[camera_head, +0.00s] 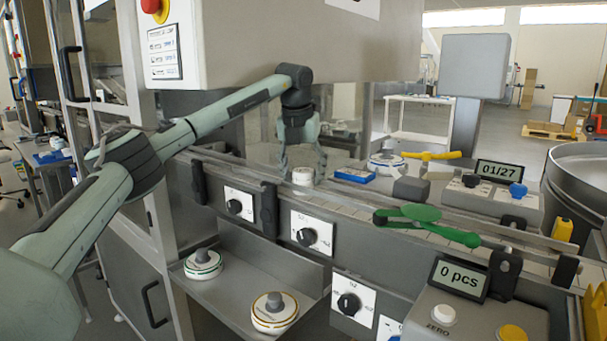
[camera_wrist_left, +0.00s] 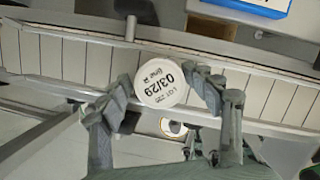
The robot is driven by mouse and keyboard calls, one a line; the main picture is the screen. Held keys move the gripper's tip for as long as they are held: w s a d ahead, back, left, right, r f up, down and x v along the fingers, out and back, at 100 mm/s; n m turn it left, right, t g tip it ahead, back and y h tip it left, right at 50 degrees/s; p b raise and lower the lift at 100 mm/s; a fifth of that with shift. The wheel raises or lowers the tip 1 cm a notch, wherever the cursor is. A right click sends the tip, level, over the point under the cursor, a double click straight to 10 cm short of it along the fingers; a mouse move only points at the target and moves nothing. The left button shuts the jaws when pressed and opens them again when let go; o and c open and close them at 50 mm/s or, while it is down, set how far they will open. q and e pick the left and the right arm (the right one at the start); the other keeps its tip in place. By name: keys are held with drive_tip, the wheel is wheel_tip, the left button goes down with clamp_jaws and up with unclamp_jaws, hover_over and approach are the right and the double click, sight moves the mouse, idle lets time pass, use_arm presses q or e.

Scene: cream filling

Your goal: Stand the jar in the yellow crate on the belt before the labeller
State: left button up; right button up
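A small white jar (camera_head: 303,176) stands upright on the belt (camera_head: 350,205), near the rail on my side. In the left wrist view the round white lid of the jar (camera_wrist_left: 160,88) carries black print with "03/29". My left gripper (camera_head: 303,165) points down over the jar, with one finger on each side. In the head view small gaps show between fingers and jar, so it looks open around it; its fingers also flank the lid in the left wrist view (camera_wrist_left: 162,92). My right gripper is not in view. A yellow edge (camera_head: 596,312) shows at the lower right; I cannot tell whether it is the crate.
Metal rails line the belt. A green paddle-like part (camera_head: 425,225) crosses it to the right of the jar. A blue-and-white box (camera_head: 354,175) lies behind the belt. Round lidded pieces (camera_head: 275,313) sit on the lower shelf.

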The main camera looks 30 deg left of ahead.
sight(305, 170)
use_arm(q)
drive_tip(key=shift+r, duration=0.15)
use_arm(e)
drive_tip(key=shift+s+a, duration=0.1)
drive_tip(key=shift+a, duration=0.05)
use_arm(q)
drive_tip(key=shift+w+r, duration=0.1)
drive_tip(key=shift+r, duration=0.2)
drive_tip(key=shift+v, duration=1.1)
drive_tip(key=shift+s+d+r+b, duration=0.15)
drive_tip(key=shift+s+r+b, duration=0.2)
drive_tip(key=shift+r, duration=0.3)
drive_tip(key=s, duration=0.1)
drive_tip(key=s+d+b, duration=0.1)
drive_tip(key=s, duration=0.1)
drive_tip(key=shift+s+f, duration=0.15)
drive_tip(key=s+d+b, duration=0.1)
drive_tip(key=s+d, duration=0.1)
drive_tip(key=s, duration=0.5)
drive_tip(key=shift+s+d+b, duration=0.3)
drive_tip(key=shift+s, duration=0.1)
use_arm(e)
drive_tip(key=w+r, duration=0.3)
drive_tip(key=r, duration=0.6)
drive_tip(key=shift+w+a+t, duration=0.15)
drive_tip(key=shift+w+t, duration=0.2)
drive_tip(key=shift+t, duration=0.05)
